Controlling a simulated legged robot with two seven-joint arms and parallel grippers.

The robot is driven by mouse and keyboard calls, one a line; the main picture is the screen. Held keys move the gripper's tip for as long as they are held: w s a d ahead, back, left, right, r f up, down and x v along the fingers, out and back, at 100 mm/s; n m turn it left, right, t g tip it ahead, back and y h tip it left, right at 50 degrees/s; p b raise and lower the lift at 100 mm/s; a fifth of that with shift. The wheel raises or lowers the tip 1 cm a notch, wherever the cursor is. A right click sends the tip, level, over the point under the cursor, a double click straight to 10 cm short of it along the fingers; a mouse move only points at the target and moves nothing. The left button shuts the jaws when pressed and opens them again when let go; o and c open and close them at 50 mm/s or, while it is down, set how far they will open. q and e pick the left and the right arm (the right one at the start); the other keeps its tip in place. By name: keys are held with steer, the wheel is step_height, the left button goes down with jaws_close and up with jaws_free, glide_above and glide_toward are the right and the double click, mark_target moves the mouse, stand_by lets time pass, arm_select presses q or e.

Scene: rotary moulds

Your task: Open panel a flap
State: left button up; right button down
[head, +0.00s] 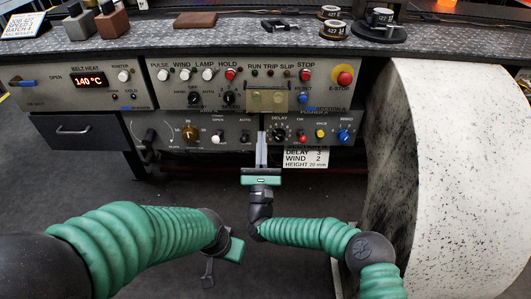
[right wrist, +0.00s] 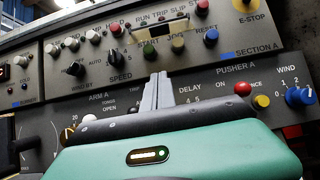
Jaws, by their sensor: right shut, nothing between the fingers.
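The flap of panel A (head: 267,101) is a small yellowish see-through cover in the head view, below the RUN, TRIP and SLIP lamps. In the right wrist view a pale, dark-edged strip of the flap (right wrist: 160,24) shows above the START and JOG buttons; I cannot tell how far it is tilted. My right gripper (head: 261,150) is shut and empty, its fingers pointing up below the flap, apart from it. In the right wrist view its fingertips (right wrist: 161,80) lie in front of the lower panel, left of DELAY. My left gripper (head: 233,248) hangs low at centre, its fingers unclear.
Knobs and buttons crowd the fascia around the flap, including a red E-stop (head: 344,76) and a blue RESET button (head: 302,98). The DELAY knob (head: 279,134) is close right of my right fingers. A large speckled white drum (head: 455,180) stands at right. Open floor lies below the panels.

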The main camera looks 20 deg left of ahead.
mark_target(267, 101)
step_height(267, 101, up, 6)
steer(key=w+b, duration=0.1)
steer(key=b, duration=0.2)
steer(key=shift+w+a+b, duration=0.2)
steer(key=shift+w+b, duration=0.15)
